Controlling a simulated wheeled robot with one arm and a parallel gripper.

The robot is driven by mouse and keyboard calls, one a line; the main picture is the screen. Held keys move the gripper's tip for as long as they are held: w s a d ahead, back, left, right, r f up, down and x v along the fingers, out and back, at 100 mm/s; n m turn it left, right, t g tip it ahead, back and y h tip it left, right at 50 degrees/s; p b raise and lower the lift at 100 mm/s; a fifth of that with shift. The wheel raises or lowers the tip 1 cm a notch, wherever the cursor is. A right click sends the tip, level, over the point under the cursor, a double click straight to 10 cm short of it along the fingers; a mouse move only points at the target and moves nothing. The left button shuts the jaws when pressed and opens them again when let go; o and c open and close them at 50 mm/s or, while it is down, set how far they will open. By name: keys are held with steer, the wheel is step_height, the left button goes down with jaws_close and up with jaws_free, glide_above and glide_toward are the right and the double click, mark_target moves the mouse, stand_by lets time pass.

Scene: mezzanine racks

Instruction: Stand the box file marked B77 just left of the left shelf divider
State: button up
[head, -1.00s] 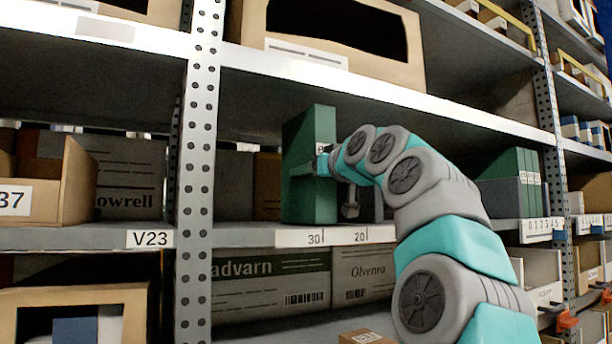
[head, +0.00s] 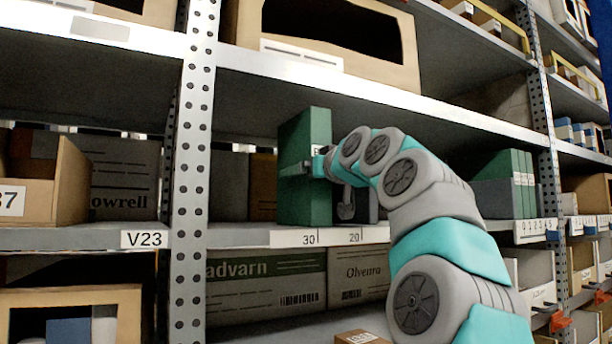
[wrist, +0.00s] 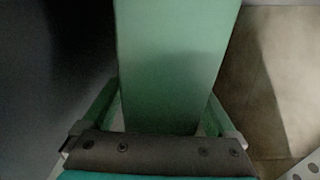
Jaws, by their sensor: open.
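A green box file (head: 305,190) stands upright on the middle shelf, above the 30 mark. Its label is mostly hidden by my gripper; only part of a letter shows, so I cannot read B77. My gripper (head: 312,168) is at the file's front, with the fingers open. In the wrist view, the green file (wrist: 175,60) stands between the two fingers of my gripper (wrist: 160,115). Gaps beside the file are hard to judge. A dark grey upright panel (head: 366,207), perhaps the left divider, is just right of the file, partly hidden by my arm.
A perforated post (head: 195,150) stands left of this bay. A brown box (head: 263,188) is behind and left of the file. Several green files (head: 510,180) stand farther right. The shelf above (head: 380,95) limits headroom. Bare shelf shows left of the green file.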

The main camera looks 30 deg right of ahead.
steer(key=s+b, duration=0.2)
steer(key=s, duration=1)
steer(key=shift+d, duration=0.2)
